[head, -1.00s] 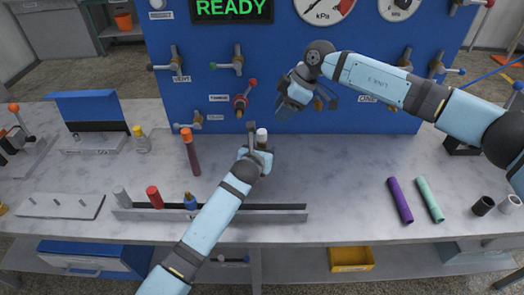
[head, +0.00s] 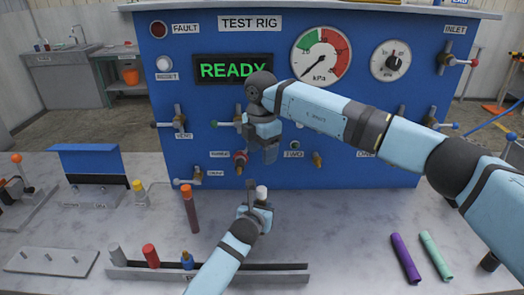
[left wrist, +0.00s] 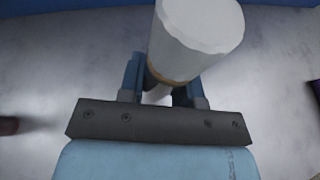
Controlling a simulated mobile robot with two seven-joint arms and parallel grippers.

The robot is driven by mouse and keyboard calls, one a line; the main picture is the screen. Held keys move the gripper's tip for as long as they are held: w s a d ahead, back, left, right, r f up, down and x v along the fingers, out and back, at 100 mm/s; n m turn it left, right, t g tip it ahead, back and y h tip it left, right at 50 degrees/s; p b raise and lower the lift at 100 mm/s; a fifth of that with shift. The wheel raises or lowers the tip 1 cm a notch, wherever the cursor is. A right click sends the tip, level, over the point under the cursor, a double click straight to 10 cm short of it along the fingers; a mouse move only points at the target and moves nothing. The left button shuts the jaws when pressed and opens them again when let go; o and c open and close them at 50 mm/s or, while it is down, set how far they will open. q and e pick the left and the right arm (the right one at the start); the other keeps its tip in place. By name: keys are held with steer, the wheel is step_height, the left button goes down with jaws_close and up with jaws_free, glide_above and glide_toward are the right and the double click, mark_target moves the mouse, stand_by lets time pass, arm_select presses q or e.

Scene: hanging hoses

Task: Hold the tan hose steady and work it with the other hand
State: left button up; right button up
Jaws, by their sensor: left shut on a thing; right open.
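My left gripper (head: 252,208) is shut on an upright piece with a white end (head: 262,191), low over the bench in front of the panel. In the left wrist view the white end (left wrist: 200,25) is large, with a thin tan edge under it between the fingers (left wrist: 160,92).
The blue test rig panel (head: 350,165) with valves stands close behind. A rack (head: 215,272) holds several short pieces. Purple (head: 406,258) and green (head: 436,256) tubes lie at right.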

mark_target(262, 188)
step_height(262, 188, down, 12)
steer(key=shift+d+r, duration=0.1)
steer(key=shift+r, duration=0.1)
stand_by(0.4)
steer(key=c, duration=1)
